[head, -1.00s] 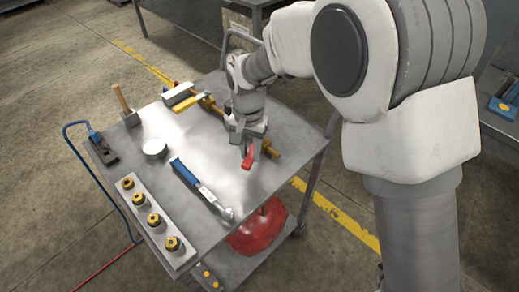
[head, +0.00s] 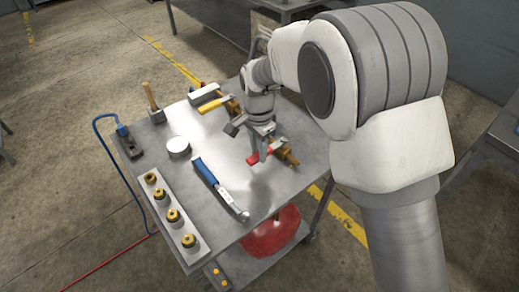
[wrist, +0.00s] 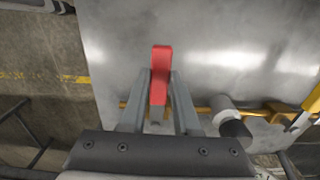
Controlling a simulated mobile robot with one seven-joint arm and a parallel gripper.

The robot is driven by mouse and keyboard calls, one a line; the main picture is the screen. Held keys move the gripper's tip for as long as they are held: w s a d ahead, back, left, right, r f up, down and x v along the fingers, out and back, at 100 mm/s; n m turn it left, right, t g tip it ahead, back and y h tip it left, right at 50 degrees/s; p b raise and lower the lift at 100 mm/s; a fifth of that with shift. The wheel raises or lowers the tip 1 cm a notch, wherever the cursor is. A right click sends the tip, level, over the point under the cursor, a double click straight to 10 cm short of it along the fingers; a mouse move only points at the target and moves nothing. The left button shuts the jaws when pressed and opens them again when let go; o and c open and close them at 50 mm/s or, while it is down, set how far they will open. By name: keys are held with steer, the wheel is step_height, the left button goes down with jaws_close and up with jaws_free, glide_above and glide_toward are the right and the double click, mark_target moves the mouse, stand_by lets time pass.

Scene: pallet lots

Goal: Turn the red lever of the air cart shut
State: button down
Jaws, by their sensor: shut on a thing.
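The air cart (head: 290,185) is a grey metal table-cart with a brass pipe and valves along its far right side. The red lever (head: 252,160) sits at the valve nearer the right end of the brass pipe (head: 288,154). In the wrist view the red lever (wrist: 161,62) points away from the pipe (wrist: 203,110), roughly across it. My gripper (head: 262,154) is over the lever from above. In the wrist view its two fingers (wrist: 160,92) are shut on the lever's sides. The lever's pivot is largely hidden by my gripper.
A second valve with a yellow lever (head: 215,104) stands farther along the pipe. The cart top also holds a blue-handled wrench (head: 206,172), a white round container (head: 178,146), a mallet (head: 153,104) and a strip of brass fittings (head: 172,215). A red tank (head: 272,232) sits below.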

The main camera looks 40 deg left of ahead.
steer(key=shift+a+r, duration=0.1)
steer(key=c, duration=0.6)
jaws_free()
steer(key=shift+c, duration=0.2)
step_height(320, 180, up, 17)
steer(key=p, duration=0.2)
steer(key=shift+r, duration=0.2)
steer(key=shift+w, duration=0.1)
